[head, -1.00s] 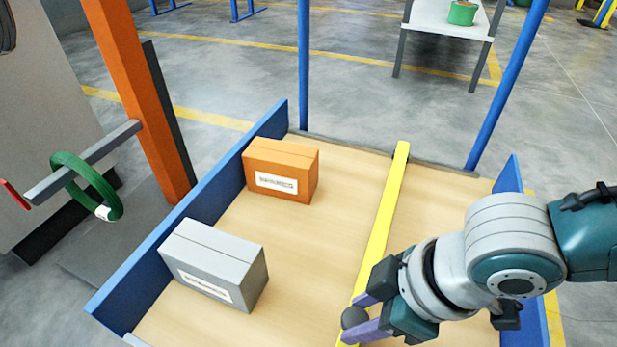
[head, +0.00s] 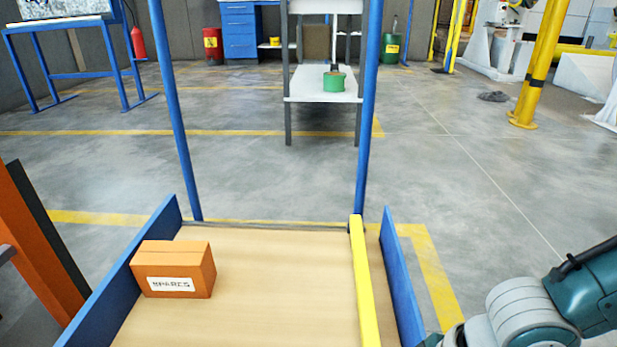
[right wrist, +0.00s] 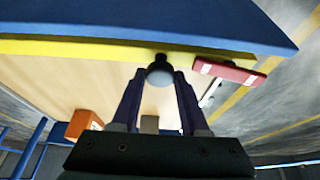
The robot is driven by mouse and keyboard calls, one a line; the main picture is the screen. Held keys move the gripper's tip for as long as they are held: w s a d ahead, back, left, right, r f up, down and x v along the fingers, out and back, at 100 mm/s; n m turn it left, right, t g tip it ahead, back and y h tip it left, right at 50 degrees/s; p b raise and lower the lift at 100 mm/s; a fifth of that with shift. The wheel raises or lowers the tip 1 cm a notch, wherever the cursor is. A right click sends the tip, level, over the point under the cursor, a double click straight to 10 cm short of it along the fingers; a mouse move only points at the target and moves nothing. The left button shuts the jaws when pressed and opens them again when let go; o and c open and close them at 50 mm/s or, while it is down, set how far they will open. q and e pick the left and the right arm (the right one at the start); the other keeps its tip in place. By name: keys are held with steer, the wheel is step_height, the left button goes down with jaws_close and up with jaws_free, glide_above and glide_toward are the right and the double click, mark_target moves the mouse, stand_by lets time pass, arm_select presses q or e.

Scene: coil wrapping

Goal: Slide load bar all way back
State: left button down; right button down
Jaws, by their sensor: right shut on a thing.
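The yellow load bar (head: 363,285) lies along the wooden deck (head: 265,280) in the head view, close to the right blue side wall (head: 400,280) with a narrow strip of deck between them. In the right wrist view the bar (right wrist: 80,49) runs across the top beside a blue wall. My right gripper (right wrist: 159,75) is shut on the dark round knob (right wrist: 159,70) of the bar, one finger on each side. In the head view only part of my right arm shows at the lower right; its gripper is out of frame. My left gripper is not in view.
An orange box (head: 174,270) stands by the left blue wall (head: 135,270); a grey box (right wrist: 149,124) shows in the wrist view. A red plate with white marks (right wrist: 228,72) is near the bar. Two blue posts (head: 176,110) rise at the far end. The deck's middle is clear.

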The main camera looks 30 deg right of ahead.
steer(key=c, duration=0.7)
jaws_free()
steer(key=shift+d, duration=0.1)
steer(key=shift+c, duration=0.2)
steer(key=o, duration=0.3)
steer(key=shift+s+d, duration=0.1)
steer(key=shift+r+p, duration=0.3)
steer(key=shift+r, duration=0.05)
steer(key=p+v, duration=0.6)
steer(key=v, duration=0.3)
steer(key=shift+r, duration=0.1)
